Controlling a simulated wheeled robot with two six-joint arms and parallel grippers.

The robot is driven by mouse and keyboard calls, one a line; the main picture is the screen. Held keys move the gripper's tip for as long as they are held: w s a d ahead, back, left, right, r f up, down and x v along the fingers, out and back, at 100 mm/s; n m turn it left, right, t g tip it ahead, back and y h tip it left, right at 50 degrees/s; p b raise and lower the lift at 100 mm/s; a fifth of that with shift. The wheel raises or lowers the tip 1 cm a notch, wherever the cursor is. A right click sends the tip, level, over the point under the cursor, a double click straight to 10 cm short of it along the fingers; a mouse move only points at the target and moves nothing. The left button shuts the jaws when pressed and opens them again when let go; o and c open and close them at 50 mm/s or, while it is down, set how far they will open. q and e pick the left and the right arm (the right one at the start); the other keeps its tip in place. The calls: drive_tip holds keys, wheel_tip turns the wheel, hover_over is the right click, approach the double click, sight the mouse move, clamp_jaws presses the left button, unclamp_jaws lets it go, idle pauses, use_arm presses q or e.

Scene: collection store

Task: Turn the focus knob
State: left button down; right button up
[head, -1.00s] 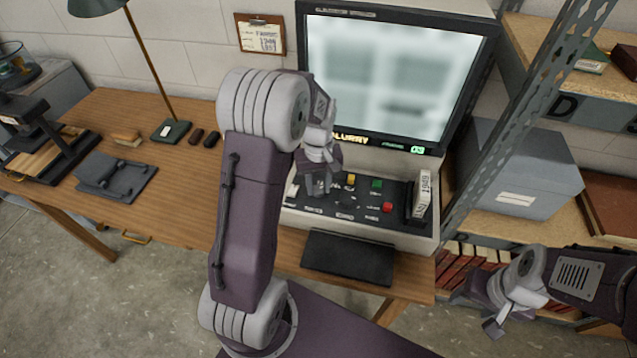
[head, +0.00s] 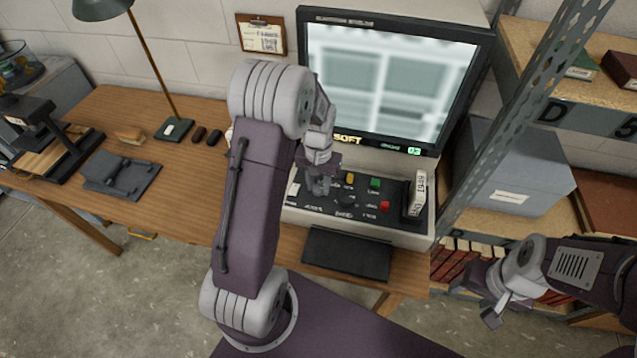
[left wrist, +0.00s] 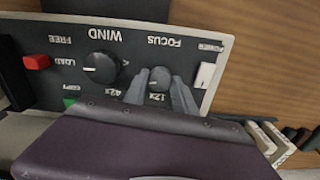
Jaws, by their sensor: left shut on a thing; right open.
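The reader's screen (head: 385,85) shows a pale grey-green picture with soft edges, and the word SOFT glows in yellow below it. The control panel (head: 345,212) sits under the screen. In the left wrist view the focus knob (left wrist: 159,80) is small, round and dark, beside the upside-down label FOCUS. My left gripper (head: 319,188) points down at the panel's left part; in the wrist view its fingers (left wrist: 160,92) are shut around the focus knob, one on each side. My right gripper (head: 494,308) is open and empty at the lower right, away from the reader.
A larger wind knob (left wrist: 101,68) is beside the focus knob. Yellow, green and red (head: 385,205) buttons and a box marked 1949 (head: 419,193) are on the panel. A dark pad (head: 347,253) lies in front. A metal shelf post (head: 515,115) stands at right.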

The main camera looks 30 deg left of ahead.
sight(319, 188)
idle(0.4)
use_arm(q)
drive_tip(key=c, duration=1)
unclamp_jaws()
wheel_tip(319, 188, up, 9)
drive_tip(key=shift+r+p, duration=0.1)
drive_tip(key=shift+p, duration=0.3)
